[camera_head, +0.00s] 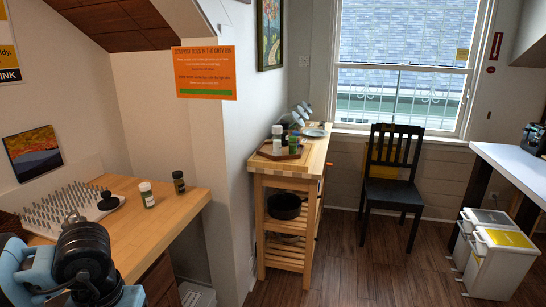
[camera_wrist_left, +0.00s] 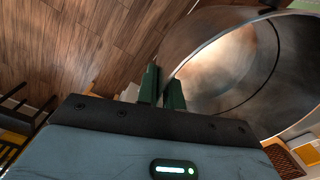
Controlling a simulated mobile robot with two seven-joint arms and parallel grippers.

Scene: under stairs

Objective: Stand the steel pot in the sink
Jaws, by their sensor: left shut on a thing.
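The steel pot (camera_wrist_left: 222,75) fills the upper right of the left wrist view, its shiny inner wall and a dark seam showing. My left gripper (camera_wrist_left: 163,88) has its two green fingers close together at the pot's near rim and is shut on it. In the head view my left arm reaches in at the bottom left, in front of the wooden counter. The pot and the fingertips cannot be made out there. I see no sink in either view. My right gripper is not in view.
A white pegged drying rack (camera_head: 62,208) and two jars (camera_head: 147,194) stand on the wooden counter (camera_head: 150,222). A wooden cart (camera_head: 262,225) holds a dark pot (camera_head: 285,206). A black chair (camera_head: 392,185) and white bins (camera_head: 497,262) stand beyond. The middle floor is clear.

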